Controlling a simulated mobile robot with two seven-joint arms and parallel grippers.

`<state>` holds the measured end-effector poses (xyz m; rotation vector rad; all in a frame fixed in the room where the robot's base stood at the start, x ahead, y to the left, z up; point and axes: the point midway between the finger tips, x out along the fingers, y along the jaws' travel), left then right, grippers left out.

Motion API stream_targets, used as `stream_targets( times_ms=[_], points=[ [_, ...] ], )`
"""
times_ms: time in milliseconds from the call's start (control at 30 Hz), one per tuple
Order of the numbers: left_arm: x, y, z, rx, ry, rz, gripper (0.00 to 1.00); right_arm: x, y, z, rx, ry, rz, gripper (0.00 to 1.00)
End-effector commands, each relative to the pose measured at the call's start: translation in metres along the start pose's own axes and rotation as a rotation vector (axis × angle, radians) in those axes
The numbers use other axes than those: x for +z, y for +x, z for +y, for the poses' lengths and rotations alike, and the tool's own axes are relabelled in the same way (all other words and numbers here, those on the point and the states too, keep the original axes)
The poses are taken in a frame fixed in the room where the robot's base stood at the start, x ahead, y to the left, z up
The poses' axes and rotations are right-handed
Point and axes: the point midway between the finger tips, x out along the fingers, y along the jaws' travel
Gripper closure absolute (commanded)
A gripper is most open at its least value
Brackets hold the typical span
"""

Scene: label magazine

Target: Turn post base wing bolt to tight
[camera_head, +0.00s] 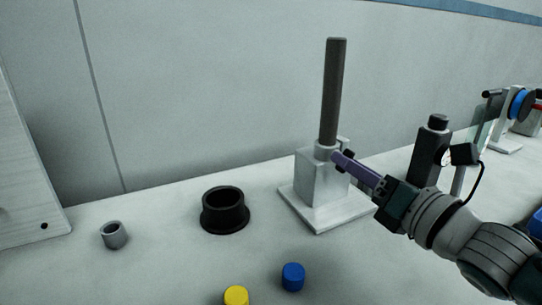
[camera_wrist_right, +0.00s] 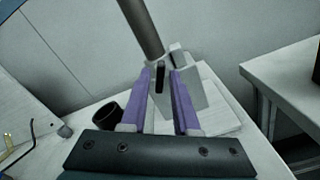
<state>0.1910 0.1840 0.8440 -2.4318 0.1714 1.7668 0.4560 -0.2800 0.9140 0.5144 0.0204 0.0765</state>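The post base (camera_head: 318,180) is a pale block on a flat plate, with a dark upright post (camera_head: 333,95) in its top. A small dark part, seemingly the wing bolt (camera_wrist_right: 160,77), shows on the side of the block facing my right gripper. My right gripper (camera_head: 341,163) has purple fingers reaching to the block from the right. In the wrist view the fingertips (camera_wrist_right: 161,72) are apart, one on each side of the wing bolt, with a gap visible beside it. The fingers partly hide the bolt in the head view. My left gripper is not in view.
A black flanged ring (camera_head: 224,222), a small grey cup (camera_head: 114,235), a yellow cap (camera_head: 236,296) and a blue cap (camera_head: 293,276) stand on the bench left and front. A dark upright device (camera_head: 428,150) stands close behind my right arm. The wall is behind.

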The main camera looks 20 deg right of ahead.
Motion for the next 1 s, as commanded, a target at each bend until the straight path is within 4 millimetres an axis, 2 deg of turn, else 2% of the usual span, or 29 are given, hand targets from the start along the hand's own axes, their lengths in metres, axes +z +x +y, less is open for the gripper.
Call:
stream_targets(
  times_ms=[33,233,767,1000],
  points=[
    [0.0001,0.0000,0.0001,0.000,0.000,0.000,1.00,0.0000,-0.0001,0.0000,0.000,0.000,0.000,0.78],
    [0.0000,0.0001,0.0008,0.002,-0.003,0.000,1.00,0.0000,-0.0002,0.0000,0.000,0.000,0.000,1.00],
    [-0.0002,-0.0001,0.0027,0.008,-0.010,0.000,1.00,0.0000,-0.0002,0.0001,0.000,0.010,0.000,1.00],
    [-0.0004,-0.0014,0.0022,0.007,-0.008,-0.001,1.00,0.0002,0.0000,0.0003,0.000,0.095,0.000,1.00]
  ],
)
